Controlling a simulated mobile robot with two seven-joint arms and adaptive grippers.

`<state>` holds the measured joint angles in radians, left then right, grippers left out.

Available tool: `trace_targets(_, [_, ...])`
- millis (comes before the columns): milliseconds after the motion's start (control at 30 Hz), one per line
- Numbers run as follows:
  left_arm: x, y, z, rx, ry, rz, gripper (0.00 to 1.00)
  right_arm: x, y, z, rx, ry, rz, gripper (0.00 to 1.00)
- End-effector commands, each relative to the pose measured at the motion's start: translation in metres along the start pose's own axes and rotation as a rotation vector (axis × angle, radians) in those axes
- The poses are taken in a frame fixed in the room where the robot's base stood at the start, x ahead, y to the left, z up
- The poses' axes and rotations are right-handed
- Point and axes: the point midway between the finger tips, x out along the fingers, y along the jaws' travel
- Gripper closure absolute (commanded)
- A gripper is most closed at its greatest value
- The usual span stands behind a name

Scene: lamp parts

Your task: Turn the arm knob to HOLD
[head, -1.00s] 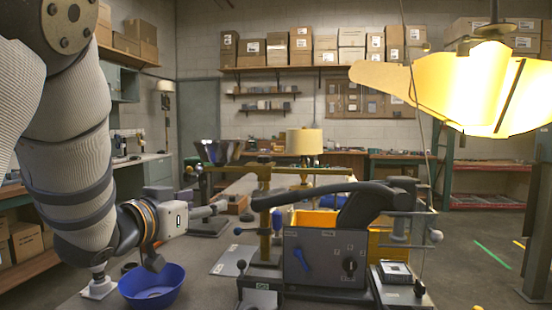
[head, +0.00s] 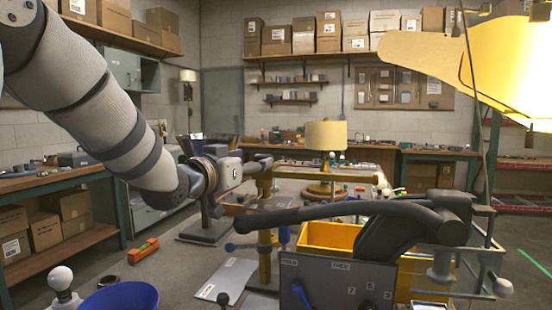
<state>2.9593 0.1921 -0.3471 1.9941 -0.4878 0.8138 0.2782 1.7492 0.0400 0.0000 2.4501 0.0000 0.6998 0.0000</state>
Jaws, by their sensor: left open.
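A dark grey panel box (head: 335,285) stands at the lower middle of the head view. A black curved lamp arm (head: 320,211) reaches left from the box. My right gripper is out of view.
A blue bowl (head: 120,298) and a white bulb (head: 61,278) are at lower left. A yellow bin (head: 325,236) stands behind the panel. A lit yellow shade (head: 500,75) hangs at upper right. A grey plate (head: 228,280) lies left of the post.

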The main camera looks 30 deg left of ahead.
Motion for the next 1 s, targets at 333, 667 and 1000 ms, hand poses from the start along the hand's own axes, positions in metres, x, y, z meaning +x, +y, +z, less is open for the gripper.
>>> trace_targets(333, [0.047, 0.0, -0.003, 0.002, 0.003, -0.001, 0.44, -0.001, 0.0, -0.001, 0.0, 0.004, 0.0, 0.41])
trace_targets(667, [0.048, 0.0, -0.003, 0.002, 0.003, -0.001, 0.64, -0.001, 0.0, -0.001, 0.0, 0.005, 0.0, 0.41])
trace_targets(1000, [0.049, -0.001, -0.003, -0.004, 0.004, 0.027, 0.92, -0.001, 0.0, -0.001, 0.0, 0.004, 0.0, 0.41])
